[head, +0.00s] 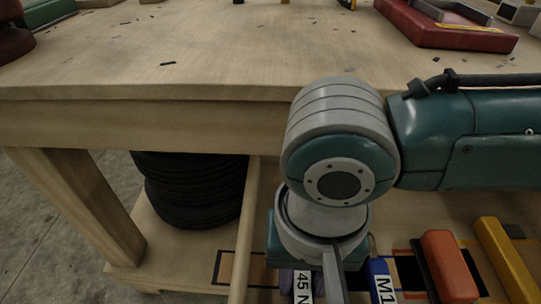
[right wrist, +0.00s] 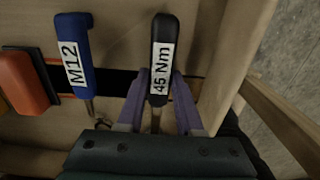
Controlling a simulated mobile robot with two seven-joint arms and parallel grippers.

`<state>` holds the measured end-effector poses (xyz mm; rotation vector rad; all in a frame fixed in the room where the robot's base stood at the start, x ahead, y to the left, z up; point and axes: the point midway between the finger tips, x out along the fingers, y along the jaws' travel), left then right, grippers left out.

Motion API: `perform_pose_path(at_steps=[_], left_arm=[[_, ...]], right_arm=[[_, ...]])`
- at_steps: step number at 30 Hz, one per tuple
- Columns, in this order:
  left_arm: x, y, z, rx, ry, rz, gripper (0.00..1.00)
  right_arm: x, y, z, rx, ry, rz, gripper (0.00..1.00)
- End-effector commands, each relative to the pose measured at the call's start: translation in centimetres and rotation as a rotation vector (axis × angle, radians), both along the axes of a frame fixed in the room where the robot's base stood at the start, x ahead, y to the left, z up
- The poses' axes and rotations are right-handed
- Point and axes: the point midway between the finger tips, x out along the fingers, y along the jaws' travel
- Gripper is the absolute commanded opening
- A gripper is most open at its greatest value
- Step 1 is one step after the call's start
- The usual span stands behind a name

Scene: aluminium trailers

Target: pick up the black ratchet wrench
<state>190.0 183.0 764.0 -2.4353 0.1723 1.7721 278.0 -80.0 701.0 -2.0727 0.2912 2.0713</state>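The black wrench handle (right wrist: 163,32) with a white "45 Nm" label shows in the right wrist view, with a thin metal shaft running back under my gripper. My right gripper (right wrist: 163,84) has its purple fingers on both sides of this handle, tips close to its edges. I cannot tell whether they press on it. In the head view, my right arm reaches down in front of the bench, and the label of the wrench (head: 303,288) shows beside a purple finger. The wrist hides most of the wrench there. My left gripper is not in view.
A blue "M12" handle (right wrist: 74,50) and an orange-red handle (right wrist: 27,78) lie beside the wrench. A yellow bar (head: 505,262) is further right. The wooden tabletop (head: 210,50) overhangs this lower shelf. Black tyres (head: 195,190) are stacked to the left.

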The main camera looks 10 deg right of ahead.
Motion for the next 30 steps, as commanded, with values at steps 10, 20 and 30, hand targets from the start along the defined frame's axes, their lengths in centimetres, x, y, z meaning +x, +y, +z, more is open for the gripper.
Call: perform_pose_path(at_steps=[10, 20, 30], left_arm=[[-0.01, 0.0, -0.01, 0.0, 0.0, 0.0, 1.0], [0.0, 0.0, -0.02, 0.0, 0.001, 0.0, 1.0], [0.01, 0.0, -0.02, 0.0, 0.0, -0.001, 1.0]], right_arm=[[-0.02, -0.02, -0.01, -0.001, 0.0, 0.0, 0.0], [-0.02, -0.03, -0.01, -0.001, 0.0, 0.0, 0.0], [-0.02, -0.03, -0.01, -0.001, 0.0, 0.0, 0.0]])
